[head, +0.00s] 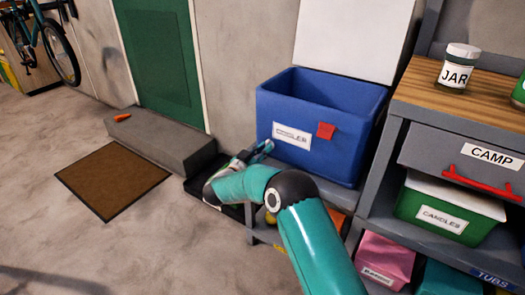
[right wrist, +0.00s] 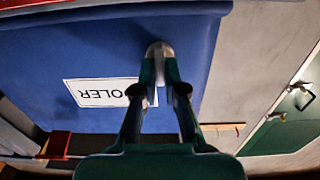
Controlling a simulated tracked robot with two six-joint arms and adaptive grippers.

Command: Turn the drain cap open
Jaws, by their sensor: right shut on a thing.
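The blue cooler (head: 310,118) stands open on a low shelf, its white lid (head: 352,38) raised behind it. A white label and a red latch (head: 326,130) are on its front. My right gripper (head: 264,149) reaches the lower left of the cooler. In the right wrist view, the fingers of my right gripper (right wrist: 159,76) are shut on a small grey drain cap (right wrist: 159,50) against the blue wall (right wrist: 60,50). The cap is hidden in the head view, and its turn angle cannot be told. My left gripper is not in view.
A grey step (head: 165,140) with an orange item on it lies below the green door (head: 158,55). A brown mat (head: 112,180) is on the floor. A wooden-topped bench (head: 470,100) with a jar (head: 457,66) stands to the right. The floor at left is clear.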

